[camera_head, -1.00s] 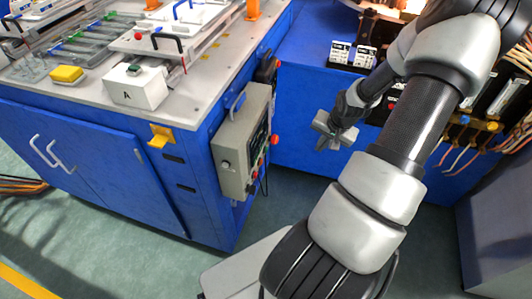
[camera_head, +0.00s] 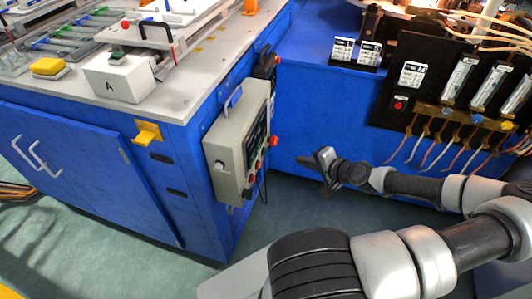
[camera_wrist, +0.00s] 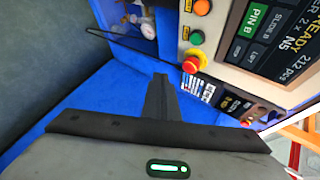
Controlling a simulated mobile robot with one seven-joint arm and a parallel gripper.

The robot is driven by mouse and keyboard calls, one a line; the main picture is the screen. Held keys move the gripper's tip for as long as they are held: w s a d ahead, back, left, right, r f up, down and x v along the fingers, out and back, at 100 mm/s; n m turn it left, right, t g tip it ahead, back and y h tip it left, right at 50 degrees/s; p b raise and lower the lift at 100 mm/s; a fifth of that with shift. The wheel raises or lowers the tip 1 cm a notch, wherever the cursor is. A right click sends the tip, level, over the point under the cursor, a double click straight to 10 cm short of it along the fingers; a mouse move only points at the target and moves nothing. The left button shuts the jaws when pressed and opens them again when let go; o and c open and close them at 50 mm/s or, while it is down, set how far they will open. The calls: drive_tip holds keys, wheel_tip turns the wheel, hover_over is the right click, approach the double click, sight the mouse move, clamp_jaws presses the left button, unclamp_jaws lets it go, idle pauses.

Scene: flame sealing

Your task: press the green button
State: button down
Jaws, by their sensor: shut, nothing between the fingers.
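A green button (camera_wrist: 197,38) sits on the edge of a control panel in the wrist view, between a red-orange button (camera_wrist: 202,7) and a red mushroom knob (camera_wrist: 193,62). Another green button (camera_head: 118,55) sits on top of a white box marked A (camera_head: 120,85) on the bench in the head view. My gripper (camera_head: 322,168) is shut and empty, right of the grey control box (camera_head: 238,140) and apart from it. Its closed fingers (camera_wrist: 158,88) show in the wrist view, left of and below the panel's buttons.
The grey control box hangs on the side of the blue bench (camera_head: 90,165). A dark panel with wires (camera_head: 410,95) stands at the right. Open floor lies between bench and arm.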

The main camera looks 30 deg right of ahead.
sight(265, 152)
drive_tip(key=w+a+p, duration=0.2)
drive_tip(key=w+a, duration=0.3)
drive_tip(key=w, duration=0.1)
drive_tip(key=shift+w+a, duration=0.35)
drive_tip(key=shift+w+a, duration=0.1)
idle(2.0)
drive_tip(key=shift+w+a, duration=0.2)
